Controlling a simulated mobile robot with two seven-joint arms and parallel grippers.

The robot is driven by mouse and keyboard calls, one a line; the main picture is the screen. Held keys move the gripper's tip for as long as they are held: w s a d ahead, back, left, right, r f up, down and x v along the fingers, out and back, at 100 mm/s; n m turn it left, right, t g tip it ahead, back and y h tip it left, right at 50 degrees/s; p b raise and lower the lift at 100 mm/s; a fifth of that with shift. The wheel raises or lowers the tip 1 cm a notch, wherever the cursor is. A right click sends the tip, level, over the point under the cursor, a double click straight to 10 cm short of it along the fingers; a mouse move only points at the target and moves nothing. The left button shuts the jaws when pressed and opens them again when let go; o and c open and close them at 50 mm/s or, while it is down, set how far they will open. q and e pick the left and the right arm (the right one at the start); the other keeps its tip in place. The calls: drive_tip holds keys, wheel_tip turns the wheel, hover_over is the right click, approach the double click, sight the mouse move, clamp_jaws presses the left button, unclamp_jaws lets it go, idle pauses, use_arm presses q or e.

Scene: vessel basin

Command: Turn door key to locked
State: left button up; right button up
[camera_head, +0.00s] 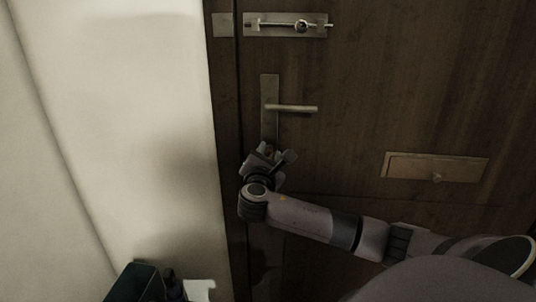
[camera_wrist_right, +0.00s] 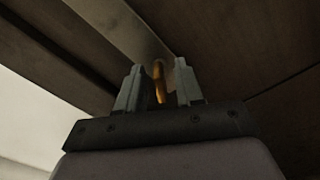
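The brown door (camera_head: 350,70) carries a metal lock plate (camera_head: 269,95) with a lever handle (camera_head: 296,108) that points right, level. A brass-coloured key (camera_wrist_right: 160,82) stands at the plate in the right wrist view. In the head view the key is mostly hidden by my right gripper (camera_head: 272,156), which is at the plate's lower end, below the handle. In the wrist view, the fingers of my right gripper (camera_wrist_right: 159,68) are on either side of the key, with gaps showing beside it, so they look open around it. My left gripper is not in view.
A slide bolt (camera_head: 290,25) is higher on the door. A mail-slot plate (camera_head: 435,168) with a small knob is to the right. A pale wall (camera_head: 120,130) stands left of the door. Dark items (camera_head: 140,282) are at the bottom left.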

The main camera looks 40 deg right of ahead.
drive_tip(key=shift+w+d, duration=0.1)
clamp_jaws()
